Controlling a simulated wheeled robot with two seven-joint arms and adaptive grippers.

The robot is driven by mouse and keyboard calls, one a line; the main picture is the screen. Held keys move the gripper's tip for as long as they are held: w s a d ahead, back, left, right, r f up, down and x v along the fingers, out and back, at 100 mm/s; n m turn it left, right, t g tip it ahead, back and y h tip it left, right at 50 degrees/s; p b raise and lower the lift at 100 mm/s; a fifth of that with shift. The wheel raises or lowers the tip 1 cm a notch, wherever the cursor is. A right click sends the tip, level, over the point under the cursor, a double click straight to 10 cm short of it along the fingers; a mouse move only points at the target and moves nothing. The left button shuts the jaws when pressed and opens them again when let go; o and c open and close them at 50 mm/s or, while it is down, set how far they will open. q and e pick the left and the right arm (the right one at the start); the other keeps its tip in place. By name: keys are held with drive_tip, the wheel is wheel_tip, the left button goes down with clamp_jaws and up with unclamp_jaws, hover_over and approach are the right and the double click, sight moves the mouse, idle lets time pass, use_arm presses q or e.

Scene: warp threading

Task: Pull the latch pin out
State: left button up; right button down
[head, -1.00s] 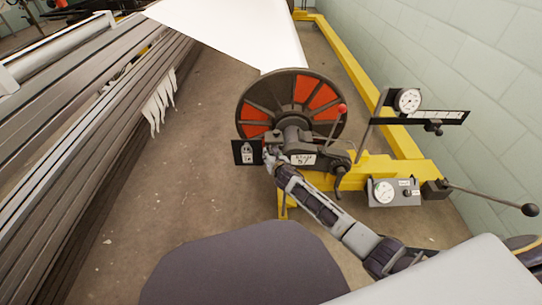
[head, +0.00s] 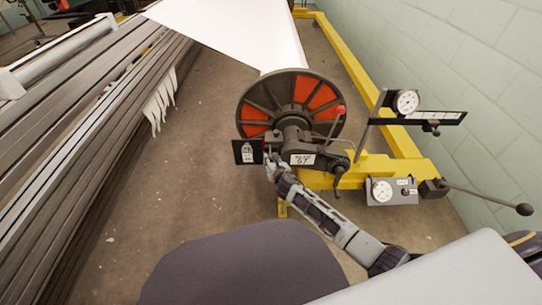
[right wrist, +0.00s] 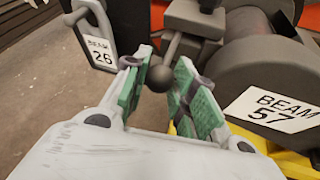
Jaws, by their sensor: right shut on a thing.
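The latch pin shows in the right wrist view as a dark ball knob (right wrist: 160,77) on a short stem, which runs up toward a dark metal block (right wrist: 193,20). My right gripper (right wrist: 165,62) has its green-padded fingers on either side of the knob and stem, shut on the pin. In the head view, my right gripper (head: 271,166) is at the left end of the dark bracket, below the hub of the beam wheel (head: 258,113). The pin is too small there to make out, and how deep it sits in the block cannot be told. My left gripper is not in view.
The drum marked BEAM 57 (right wrist: 270,108) is close on the right. A yellow frame (head: 350,178) carries gauges and a long ball-ended lever (head: 490,198). Bare floor lies left.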

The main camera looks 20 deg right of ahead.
drive_tip(key=shift+s+a+f, duration=0.15)
drive_tip(key=shift+s, duration=0.2)
drive_tip(key=c, duration=1.3)
unclamp_jaws()
drive_tip(key=shift+s, duration=0.1)
drive_tip(key=shift+o, duration=0.8)
drive_tip(key=shift+s+r, duration=0.1)
drive_tip(key=shift+r, duration=0.1)
drive_tip(key=v, duration=1.1)
drive_tip(key=shift+s, duration=0.35)
